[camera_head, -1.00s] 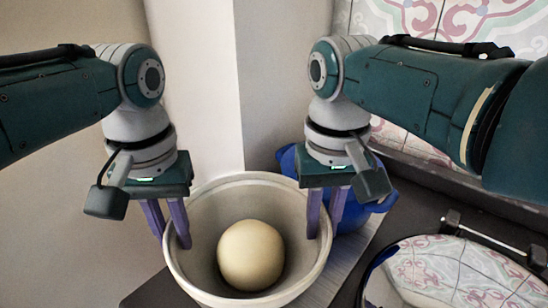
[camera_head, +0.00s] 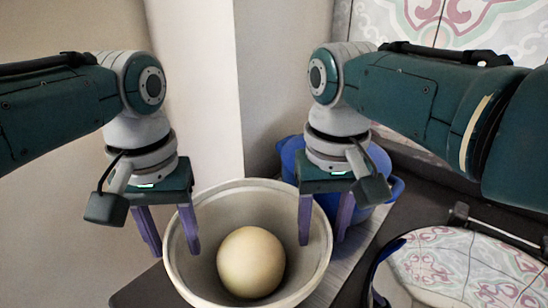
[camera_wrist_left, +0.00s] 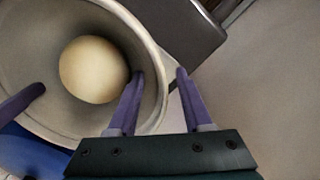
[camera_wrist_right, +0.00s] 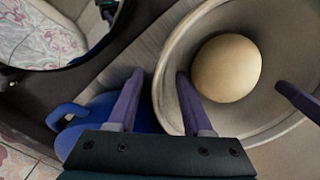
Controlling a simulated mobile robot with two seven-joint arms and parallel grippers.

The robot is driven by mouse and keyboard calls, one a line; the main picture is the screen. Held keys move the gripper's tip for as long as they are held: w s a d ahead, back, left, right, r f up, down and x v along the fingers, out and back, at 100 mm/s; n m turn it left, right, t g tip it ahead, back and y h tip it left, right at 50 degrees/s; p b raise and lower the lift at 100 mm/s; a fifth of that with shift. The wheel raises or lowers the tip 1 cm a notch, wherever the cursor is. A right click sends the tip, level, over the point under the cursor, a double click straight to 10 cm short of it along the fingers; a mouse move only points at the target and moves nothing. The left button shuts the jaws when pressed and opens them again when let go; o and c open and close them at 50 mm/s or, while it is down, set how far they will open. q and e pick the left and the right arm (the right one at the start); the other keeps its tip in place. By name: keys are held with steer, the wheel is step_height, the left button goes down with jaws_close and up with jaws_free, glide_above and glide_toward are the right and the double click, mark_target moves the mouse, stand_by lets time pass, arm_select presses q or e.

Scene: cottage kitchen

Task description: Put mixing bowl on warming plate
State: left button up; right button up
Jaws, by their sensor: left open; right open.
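The mixing bowl (camera_head: 178,265) is pale, wide and upright at the lower middle, with a round cream ball (camera_head: 251,262) inside. My left gripper (camera_head: 168,252) is open, its fingers on either side of the bowl's left rim; the left wrist view shows the rim (camera_wrist_left: 163,85) between them. My right gripper (camera_head: 322,238) is open, its fingers on either side of the right rim, as the right wrist view shows (camera_wrist_right: 162,90). A dark flat slab (camera_wrist_left: 185,35) shows beside the bowl in the left wrist view. I cannot tell if it is the warming plate; the bowl hides what is under it.
A blue pot (camera_head: 382,165) stands close behind the bowl and my right gripper. A round glossy surface (camera_head: 460,270) reflecting patterned tiles is at the lower right. A pale wall (camera_head: 195,90) stands behind on the left, and tiled wall (camera_head: 420,30) at the back right.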

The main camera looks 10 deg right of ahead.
arm_select(q)
steer(key=shift+r, duration=0.1)
arm_select(e)
steer(key=shift+r, duration=0.5)
arm_select(q)
step_height(320, 180, up, 12)
arm_select(e)
step_height(320, 180, up, 11)
stand_by(0.5)
